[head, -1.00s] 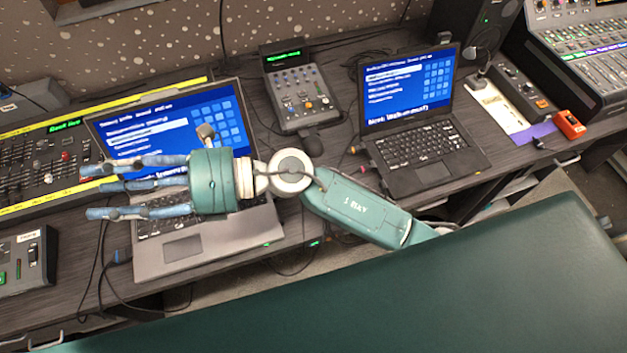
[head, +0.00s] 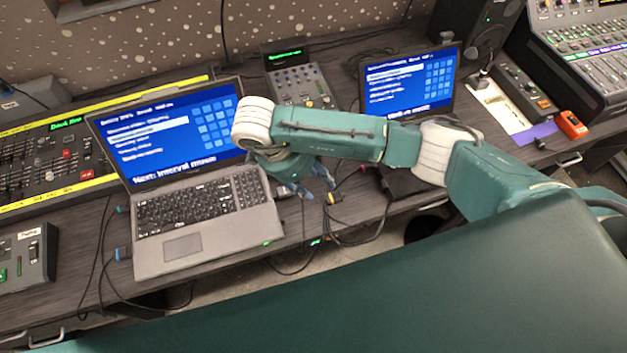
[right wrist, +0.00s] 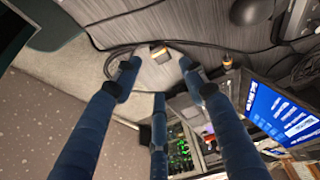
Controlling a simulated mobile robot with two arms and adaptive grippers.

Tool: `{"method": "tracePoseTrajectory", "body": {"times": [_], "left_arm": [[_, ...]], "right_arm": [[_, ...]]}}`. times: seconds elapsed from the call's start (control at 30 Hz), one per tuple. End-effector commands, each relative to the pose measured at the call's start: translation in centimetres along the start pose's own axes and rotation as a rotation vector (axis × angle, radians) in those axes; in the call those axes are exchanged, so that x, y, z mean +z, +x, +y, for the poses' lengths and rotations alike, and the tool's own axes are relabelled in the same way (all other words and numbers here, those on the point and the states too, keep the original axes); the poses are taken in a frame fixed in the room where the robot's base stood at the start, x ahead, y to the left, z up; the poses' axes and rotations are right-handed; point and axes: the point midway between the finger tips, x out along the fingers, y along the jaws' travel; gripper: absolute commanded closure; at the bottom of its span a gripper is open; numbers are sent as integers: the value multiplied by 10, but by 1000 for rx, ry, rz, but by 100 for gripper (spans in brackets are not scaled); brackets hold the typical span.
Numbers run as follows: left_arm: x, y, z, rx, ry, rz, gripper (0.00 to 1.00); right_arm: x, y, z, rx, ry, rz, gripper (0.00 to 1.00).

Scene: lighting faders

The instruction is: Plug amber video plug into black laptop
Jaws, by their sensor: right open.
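The black laptop (head: 408,85) stands open at the right in the head view, its screen lit blue; my right arm hides most of its keyboard. An amber plug (head: 335,197) lies on a dark cable near the table's front edge, left of this laptop. My right gripper (head: 312,187) is open and empty, fingers pointing down just left of the plug. In the right wrist view an amber connector (right wrist: 160,54) shows beyond the spread fingers (right wrist: 158,78), with a gap. A second amber connector (right wrist: 227,62) is beside the right finger. My left gripper is out of view.
A grey laptop (head: 180,248) stands open at the left. A small fader controller (head: 298,88) sits behind, between the laptops. Loose cables run along the front edge. An orange box (head: 571,124) is at the far right.

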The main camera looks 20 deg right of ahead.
Motion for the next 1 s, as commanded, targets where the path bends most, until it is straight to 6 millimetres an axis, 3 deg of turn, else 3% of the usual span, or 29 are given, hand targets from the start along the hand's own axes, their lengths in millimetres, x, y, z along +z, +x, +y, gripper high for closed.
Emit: {"method": "tracePoseTrajectory", "body": {"times": [0.37, 0.7, 1.0], "left_arm": [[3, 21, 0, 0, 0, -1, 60], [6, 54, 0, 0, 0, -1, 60], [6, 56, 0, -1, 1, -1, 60]], "right_arm": [[3, 39, 2, 4, 0, -3, 58], [3, 85, 1, 2, 1, -3, 58], [2, 89, 1, 2, 0, -5, 58]]}}
